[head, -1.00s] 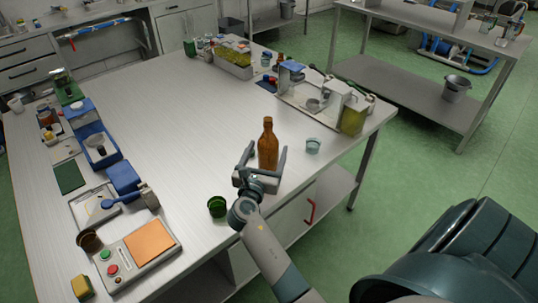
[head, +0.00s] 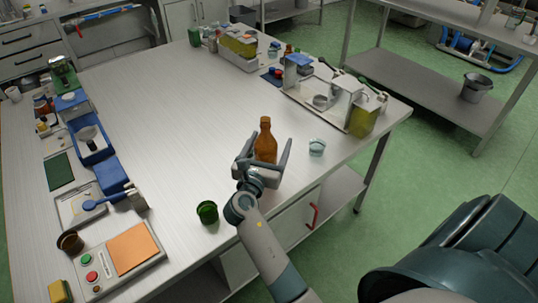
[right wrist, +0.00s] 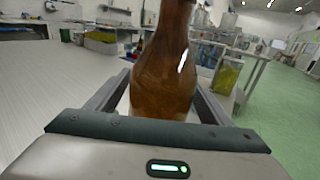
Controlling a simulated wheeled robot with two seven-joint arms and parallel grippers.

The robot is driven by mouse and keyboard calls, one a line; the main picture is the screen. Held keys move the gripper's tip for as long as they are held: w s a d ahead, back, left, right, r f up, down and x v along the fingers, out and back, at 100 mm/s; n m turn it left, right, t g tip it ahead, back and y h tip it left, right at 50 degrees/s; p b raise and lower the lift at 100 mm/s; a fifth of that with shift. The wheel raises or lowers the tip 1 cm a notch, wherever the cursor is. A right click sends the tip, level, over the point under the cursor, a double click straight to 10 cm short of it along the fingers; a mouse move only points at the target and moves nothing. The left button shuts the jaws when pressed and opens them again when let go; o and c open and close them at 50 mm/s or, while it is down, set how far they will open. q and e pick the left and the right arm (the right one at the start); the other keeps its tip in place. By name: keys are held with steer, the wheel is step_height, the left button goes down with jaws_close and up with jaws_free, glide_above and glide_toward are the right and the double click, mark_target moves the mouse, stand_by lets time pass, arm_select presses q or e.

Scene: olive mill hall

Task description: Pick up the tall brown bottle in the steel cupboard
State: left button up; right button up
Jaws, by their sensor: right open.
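A tall brown bottle (head: 265,138) stands upright on the steel table top near its front edge, not inside a cupboard. My right gripper (head: 268,152) is open, with one finger on each side of the bottle's lower part. In the right wrist view the bottle (right wrist: 163,75) fills the space between the fingers, its top cut off by the frame edge. I cannot tell whether either finger touches it. Its base is hidden behind the gripper. A cupboard with a red handle (head: 313,216) is under the table. My left gripper is not in view.
A green cup (head: 207,212) stands left of my right forearm and a clear small cup (head: 317,147) right of the bottle. A control box with an orange pad (head: 131,248) sits at the left front. The table's middle is clear.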

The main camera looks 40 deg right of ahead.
steer(key=shift+r, duration=0.1)
steer(key=c, duration=1.8)
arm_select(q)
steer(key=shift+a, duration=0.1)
arm_select(e)
steer(key=shift+r, duration=0.1)
steer(key=shift+c, duration=0.2)
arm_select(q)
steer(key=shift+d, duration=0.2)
arm_select(e)
steer(key=shift+r, duration=0.1)
